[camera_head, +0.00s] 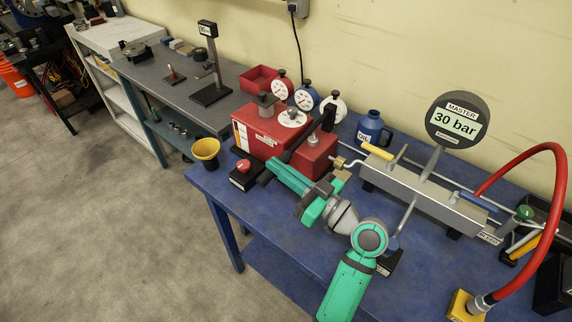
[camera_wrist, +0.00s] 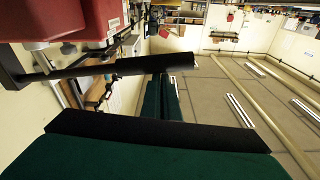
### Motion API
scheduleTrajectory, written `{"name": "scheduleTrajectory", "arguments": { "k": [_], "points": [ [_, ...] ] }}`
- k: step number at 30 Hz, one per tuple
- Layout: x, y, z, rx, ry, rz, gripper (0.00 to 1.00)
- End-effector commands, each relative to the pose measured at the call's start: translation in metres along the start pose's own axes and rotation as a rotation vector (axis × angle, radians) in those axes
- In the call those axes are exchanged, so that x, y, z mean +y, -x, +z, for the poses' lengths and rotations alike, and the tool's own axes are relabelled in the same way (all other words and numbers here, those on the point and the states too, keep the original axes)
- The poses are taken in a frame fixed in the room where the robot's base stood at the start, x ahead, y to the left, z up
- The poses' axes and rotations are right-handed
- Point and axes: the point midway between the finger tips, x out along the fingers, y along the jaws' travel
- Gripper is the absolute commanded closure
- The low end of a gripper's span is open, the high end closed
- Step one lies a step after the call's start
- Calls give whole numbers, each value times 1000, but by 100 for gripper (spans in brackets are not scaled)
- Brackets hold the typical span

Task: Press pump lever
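The pump lever (camera_head: 293,149) is a long black bar. It slopes down from the red pump (camera_head: 264,131) toward the bench's front left. In the wrist view the lever (camera_wrist: 125,66) crosses in front of my fingertips (camera_wrist: 164,80), with its free end just right of them. My gripper (camera_head: 272,164) has green fingers lying side by side with only a thin line between them, so it looks shut and empty. Its tips are at the lever near the free end. Whether they touch it, and their exact height relative to it, I cannot tell.
A red-topped button box (camera_head: 243,174) and a yellow cup (camera_head: 206,152) stand left of the lever. Gauges (camera_head: 305,98), a blue oil bottle (camera_head: 371,128) and a "30 bar" master gauge (camera_head: 457,121) stand behind. A red hose (camera_head: 545,220) arches at right.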

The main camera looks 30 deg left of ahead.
Motion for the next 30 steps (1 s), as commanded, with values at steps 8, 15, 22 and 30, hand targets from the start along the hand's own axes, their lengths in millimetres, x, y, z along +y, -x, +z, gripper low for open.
{"name": "scheduleTrajectory", "arguments": {
  "k": [8,15,22,30],
  "points": [
    [-1,-1,0,-2,-1,-2,100],
    [-6,-10,-25,-1,5,-2,100],
    [-6,24,-36,-2,-1,6,100],
    [-5,69,-37,-1,-1,2,100]
  ]
}}
